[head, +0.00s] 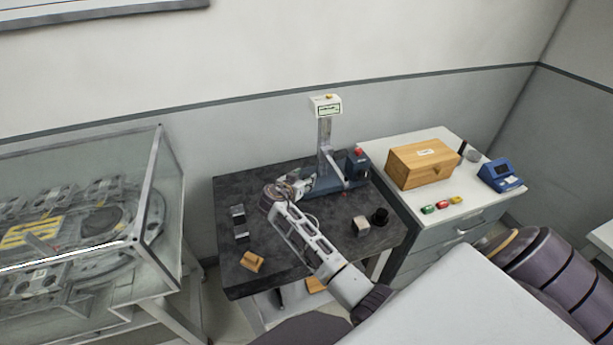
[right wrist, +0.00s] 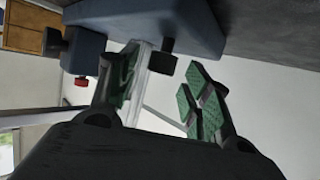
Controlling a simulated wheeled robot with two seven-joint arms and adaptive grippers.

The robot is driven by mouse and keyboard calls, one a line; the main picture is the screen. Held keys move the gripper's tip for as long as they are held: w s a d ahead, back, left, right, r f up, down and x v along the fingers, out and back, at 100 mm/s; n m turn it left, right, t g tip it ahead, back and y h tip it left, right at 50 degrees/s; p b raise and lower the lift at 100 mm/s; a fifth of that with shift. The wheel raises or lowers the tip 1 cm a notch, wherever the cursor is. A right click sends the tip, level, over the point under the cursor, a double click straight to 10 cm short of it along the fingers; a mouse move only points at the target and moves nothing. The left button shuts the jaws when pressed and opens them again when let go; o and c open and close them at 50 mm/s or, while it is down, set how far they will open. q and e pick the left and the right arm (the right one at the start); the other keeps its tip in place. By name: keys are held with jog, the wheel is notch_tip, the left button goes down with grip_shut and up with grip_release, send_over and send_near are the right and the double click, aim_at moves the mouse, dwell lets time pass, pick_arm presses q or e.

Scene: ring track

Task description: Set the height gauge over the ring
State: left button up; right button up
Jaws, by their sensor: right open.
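The height gauge (head: 324,135) stands on the dark table, with a white display head, an upright metal column and a blue-grey base. My right gripper (head: 300,184) is at the left side of its base. In the right wrist view the gripper (right wrist: 158,88) is open, with green finger pads. A pale metal bar (right wrist: 152,72) of the gauge and a black knob show between or just beyond the fingers, closer to the left one; I cannot tell whether they touch. The gauge's blue-grey base (right wrist: 150,22) fills the top. I cannot make out a ring for certain. My left gripper is out of view.
The dark table (head: 300,265) also holds a wooden block (head: 252,261), dark blocks (head: 238,220), a grey cube (head: 361,226) and a black cylinder (head: 380,216). A glass case (head: 165,200) stands left. A cabinet right bears a wooden box (head: 420,172) and a blue device (head: 501,175).

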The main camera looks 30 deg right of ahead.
jog(key=shift+x, duration=1.4)
grip_shut()
